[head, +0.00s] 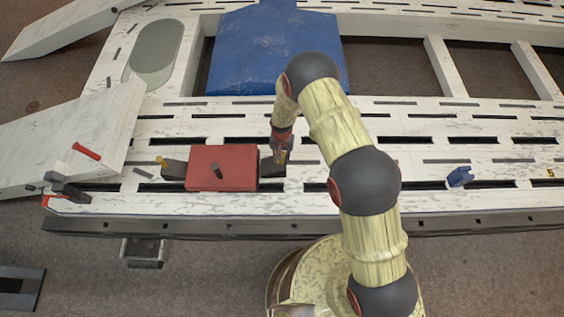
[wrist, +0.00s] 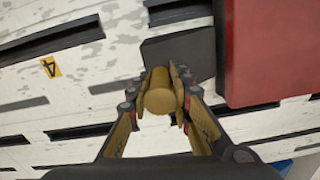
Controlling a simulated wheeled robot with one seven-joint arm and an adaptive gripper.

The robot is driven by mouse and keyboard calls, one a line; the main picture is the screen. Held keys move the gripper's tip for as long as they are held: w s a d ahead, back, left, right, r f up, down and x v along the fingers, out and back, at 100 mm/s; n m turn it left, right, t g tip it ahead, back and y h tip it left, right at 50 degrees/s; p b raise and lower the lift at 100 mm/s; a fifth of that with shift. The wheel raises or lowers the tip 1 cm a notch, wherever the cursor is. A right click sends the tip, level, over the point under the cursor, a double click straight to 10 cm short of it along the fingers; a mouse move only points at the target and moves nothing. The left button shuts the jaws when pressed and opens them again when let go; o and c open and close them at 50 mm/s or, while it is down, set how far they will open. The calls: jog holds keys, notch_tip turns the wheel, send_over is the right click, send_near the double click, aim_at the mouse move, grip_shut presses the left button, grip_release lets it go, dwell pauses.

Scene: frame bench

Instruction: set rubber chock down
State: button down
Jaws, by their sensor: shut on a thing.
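The rubber chock (head: 268,167) is a dark block at the right side of a red block (head: 222,168) on the pale slotted bench. In the wrist view the dark chock (wrist: 178,52) has a yellow knob (wrist: 160,95) standing up toward the camera. My gripper (head: 281,156) is over the chock, pointing down. In the wrist view its fingers close on both sides of the knob. A narrow pale strip shows between part of the chock and the red block. I cannot tell whether the chock's underside touches the bench.
A similar dark chock (head: 174,169) with a yellow knob sits left of the red block. A blue clamp-like piece (head: 460,176) lies far right. A red-handled tool (head: 86,151) is at left. A blue panel (head: 270,55) lies behind. The bench right of my gripper is mostly clear.

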aim_at(282, 162)
notch_tip(282, 162, down, 3)
jog(key=shift+r+b, duration=0.1)
jog(key=shift+b, duration=0.45)
jog(key=c, duration=1.6)
grip_release()
jog(key=shift+s, duration=0.1)
notch_tip(282, 162, up, 12)
jog(key=p, duration=0.4)
jog(key=shift+r, duration=0.1)
